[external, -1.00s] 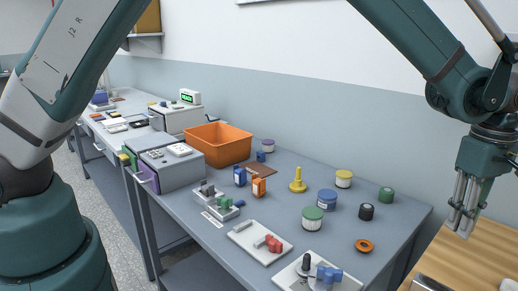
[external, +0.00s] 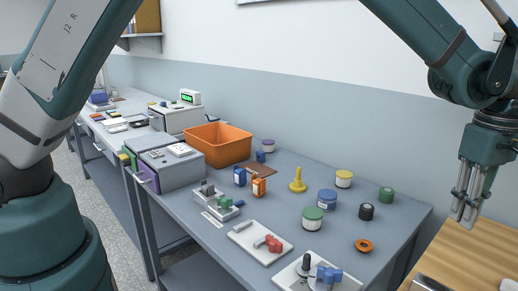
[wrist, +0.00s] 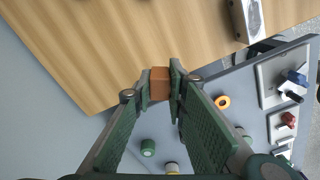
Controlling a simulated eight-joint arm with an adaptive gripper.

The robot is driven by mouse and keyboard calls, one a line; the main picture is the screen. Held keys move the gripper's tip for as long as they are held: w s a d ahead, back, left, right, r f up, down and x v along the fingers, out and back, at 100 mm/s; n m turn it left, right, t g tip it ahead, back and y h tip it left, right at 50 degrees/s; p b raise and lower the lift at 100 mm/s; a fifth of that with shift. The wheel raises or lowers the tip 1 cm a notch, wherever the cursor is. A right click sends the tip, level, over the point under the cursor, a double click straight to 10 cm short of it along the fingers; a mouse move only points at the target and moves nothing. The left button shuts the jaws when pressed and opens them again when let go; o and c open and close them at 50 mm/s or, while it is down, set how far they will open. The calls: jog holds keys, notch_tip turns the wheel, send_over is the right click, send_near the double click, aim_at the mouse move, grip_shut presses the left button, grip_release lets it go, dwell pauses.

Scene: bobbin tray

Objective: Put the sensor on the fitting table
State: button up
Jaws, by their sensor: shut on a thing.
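My gripper (external: 464,211) hangs at the right in the external view, above a wooden-topped table (external: 478,252). In the wrist view my gripper (wrist: 160,86) is shut on a small orange-brown block (wrist: 160,82), which I take to be the sensor. Its sides are covered by the fingers, and it cannot be made out in the external view. The wooden top (wrist: 85,45) fills the upper left of the wrist view, behind the block, and I take it to be the fitting table. The block appears held above it, near its edge.
The grey bench (external: 290,185) holds several jars, a yellow spindle (external: 298,182), an orange ring (external: 363,246), an orange bin (external: 217,143) and white fixture plates (external: 258,242). A metal-sided object (wrist: 247,20) stands on the wooden top. Most of that top is clear.

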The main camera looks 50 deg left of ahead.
jog(key=w+a+n, duration=0.1)
jog(key=w+a, duration=0.4)
jog(key=a, duration=1)
jog(key=w+a+f+n+b, duration=0.1)
jog(key=w+a, duration=0.4)
jog(key=a, duration=0.9)
jog(key=w+a+f+n+b, duration=0.1)
jog(key=w+a, duration=0.4)
jog(key=a, duration=1)
jog(key=shift+w+a+n, duration=0.35)
jog(key=shift+n, duration=0.25)
jog(key=n, duration=0.1)
send_over(305, 170)
jog(key=shift+w+a+f, duration=0.1)
jog(key=shift+w+f, duration=0.05)
jog(key=shift+f, duration=0.25)
jog(key=shift+f+b, duration=0.35)
jog(key=shift+f, duration=2.75)
